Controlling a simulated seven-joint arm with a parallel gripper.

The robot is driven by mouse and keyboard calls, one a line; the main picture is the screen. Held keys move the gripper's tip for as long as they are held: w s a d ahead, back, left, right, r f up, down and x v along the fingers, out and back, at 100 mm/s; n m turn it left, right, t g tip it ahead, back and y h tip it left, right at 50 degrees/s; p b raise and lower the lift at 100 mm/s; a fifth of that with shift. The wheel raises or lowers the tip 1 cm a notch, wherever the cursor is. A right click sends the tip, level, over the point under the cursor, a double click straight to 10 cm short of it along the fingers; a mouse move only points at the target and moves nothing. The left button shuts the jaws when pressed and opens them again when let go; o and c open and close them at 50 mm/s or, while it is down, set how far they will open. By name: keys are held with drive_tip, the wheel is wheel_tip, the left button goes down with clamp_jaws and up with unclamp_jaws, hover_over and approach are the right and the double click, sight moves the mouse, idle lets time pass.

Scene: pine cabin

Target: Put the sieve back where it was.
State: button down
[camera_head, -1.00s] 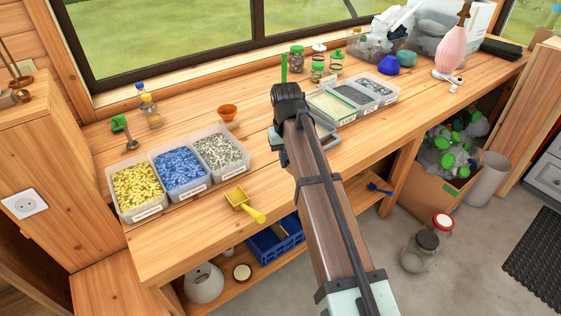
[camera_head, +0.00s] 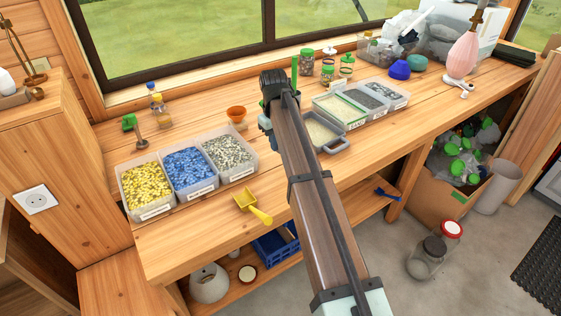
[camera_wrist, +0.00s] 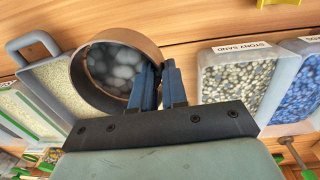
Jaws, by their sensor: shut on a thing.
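The sieve (camera_wrist: 98,68) is a round, brown-rimmed drum in the wrist view, with pale grey pebbles inside. My gripper (camera_wrist: 160,75) has its blue fingers at the right edge of the sieve wall and is shut on it. The sieve overlaps the edge of a grey handled tray of fine sand (camera_wrist: 60,85) in this view; its height above the bench cannot be told. In the head view the sieve is hidden behind my arm, and the handled tray (camera_head: 338,144) shows just right of the arm.
Bins of yellow, blue and grey-stone granules (camera_head: 235,174) stand to the left, with a yellow scoop (camera_head: 247,201) before them. Labelled sand bins (camera_head: 374,120) stand to the right. An orange pot (camera_head: 237,114) and jars (camera_head: 328,74) stand towards the window.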

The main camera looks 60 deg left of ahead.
sight(278, 169)
drive_tip(key=shift+f, duration=3.9)
drive_tip(key=c, duration=1.1)
unclamp_jaws()
drive_tip(key=shift+f, duration=0.1)
drive_tip(key=shift+c, duration=0.2)
wheel_tip(278, 169, up, 12)
drive_tip(key=shift+s, duration=0.25)
drive_tip(key=shift+d, duration=0.1)
